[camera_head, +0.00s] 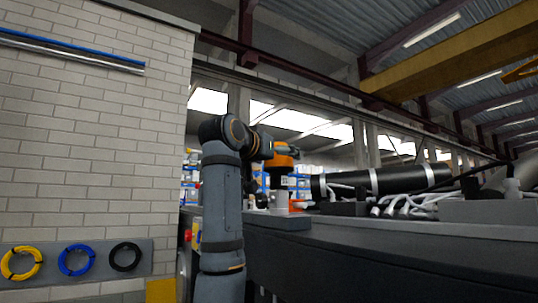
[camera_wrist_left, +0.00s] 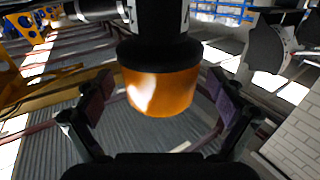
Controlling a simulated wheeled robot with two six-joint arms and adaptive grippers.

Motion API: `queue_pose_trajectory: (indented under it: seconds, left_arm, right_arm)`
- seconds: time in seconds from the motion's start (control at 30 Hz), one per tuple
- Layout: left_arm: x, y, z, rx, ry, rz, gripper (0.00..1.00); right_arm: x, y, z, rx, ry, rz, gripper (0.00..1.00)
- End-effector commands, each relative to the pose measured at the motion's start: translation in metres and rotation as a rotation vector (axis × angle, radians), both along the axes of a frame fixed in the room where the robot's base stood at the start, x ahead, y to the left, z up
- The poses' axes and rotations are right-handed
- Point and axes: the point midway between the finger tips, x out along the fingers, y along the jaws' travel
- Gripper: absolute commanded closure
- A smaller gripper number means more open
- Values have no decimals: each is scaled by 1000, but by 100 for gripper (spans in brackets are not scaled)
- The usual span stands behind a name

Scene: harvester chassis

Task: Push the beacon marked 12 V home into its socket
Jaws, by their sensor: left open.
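An orange-domed beacon (camera_head: 283,160) with a black collar stands on a pale post near the left end of the dark chassis deck. In the left wrist view the orange dome (camera_wrist_left: 160,92) hangs upside down below its black collar; dark marks on the pale part above are not legible. My left gripper (camera_head: 272,152) is at the beacon's top. In the left wrist view its open fingers (camera_wrist_left: 162,98) stand either side of the dome, with gaps. I cannot tell how deep the beacon sits in its socket. My right gripper is not in view.
A black cylinder (camera_head: 385,180) with pale bands and several white hoses (camera_head: 410,205) lie on the deck to the right. A brick wall (camera_head: 90,130) with yellow, blue and black coils stands at the left. Shelves with blue bins are behind.

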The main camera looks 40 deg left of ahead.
Motion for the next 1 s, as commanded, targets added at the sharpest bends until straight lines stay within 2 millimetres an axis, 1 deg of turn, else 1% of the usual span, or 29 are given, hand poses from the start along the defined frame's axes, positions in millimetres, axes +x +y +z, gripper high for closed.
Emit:
queue_pose_trajectory:
  seconds: [0.2,0.3,0.43,0.5,0.6,1.0]
  left_arm:
    - [-52,-6,2,1,-7,2,5]
    - [-75,-10,3,1,-7,1,5]
    - [-96,-13,3,1,-6,1,5]
    - [-103,-14,3,0,-5,1,5]
    - [-107,-15,2,-1,-2,0,5]
    - [-108,-15,2,0,-3,0,5]
  right_arm:
    - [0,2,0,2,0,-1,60]
    - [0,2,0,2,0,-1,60]
    - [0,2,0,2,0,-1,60]
    - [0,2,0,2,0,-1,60]
    - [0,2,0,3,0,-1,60]
    - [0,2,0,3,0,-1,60]
